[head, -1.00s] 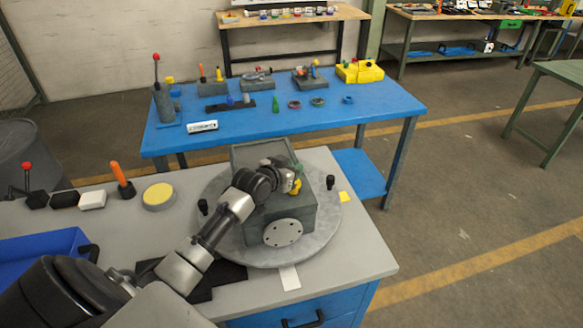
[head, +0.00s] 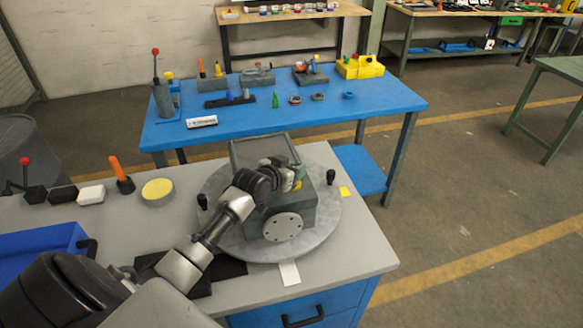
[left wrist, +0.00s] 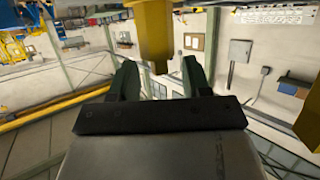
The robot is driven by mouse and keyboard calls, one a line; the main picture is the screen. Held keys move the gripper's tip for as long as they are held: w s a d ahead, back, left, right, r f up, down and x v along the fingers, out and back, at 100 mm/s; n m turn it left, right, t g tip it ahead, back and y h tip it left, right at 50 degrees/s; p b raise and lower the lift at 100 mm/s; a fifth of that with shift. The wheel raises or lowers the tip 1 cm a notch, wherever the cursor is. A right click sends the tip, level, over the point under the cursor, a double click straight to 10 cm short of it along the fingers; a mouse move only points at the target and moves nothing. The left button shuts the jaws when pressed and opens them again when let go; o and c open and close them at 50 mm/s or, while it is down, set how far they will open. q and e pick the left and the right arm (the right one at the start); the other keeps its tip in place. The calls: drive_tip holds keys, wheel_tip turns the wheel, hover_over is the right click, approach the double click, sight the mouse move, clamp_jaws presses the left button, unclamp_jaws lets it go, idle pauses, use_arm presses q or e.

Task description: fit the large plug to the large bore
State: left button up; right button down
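A dark grey-green housing (head: 307,213) sits on a round grey turntable (head: 330,235) on the near bench. A pale round flange with holes (head: 283,226) is on its front face. My left gripper (head: 287,177) is low over the top of the housing; its fingers are hardly visible there. A small green and yellow piece (head: 298,177) shows right beside it. In the left wrist view the two fingers (left wrist: 158,75) stand apart, with a yellow part (left wrist: 153,32) beyond and between their tips and a gap to the right finger. I cannot tell which piece is the large plug; the large bore is not identifiable.
Two black knobs (head: 331,177) (head: 202,202) stand on the turntable. The blue table (head: 380,100) behind holds several fixtures and small parts.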

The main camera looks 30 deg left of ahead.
use_arm(q)
drive_tip(key=shift+o, duration=0.7)
drive_tip(key=shift+s, duration=0.2)
drive_tip(key=b+v, duration=0.2)
drive_tip(key=v, duration=0.8)
drive_tip(key=shift+s, duration=0.2)
drive_tip(key=shift+r, duration=0.1)
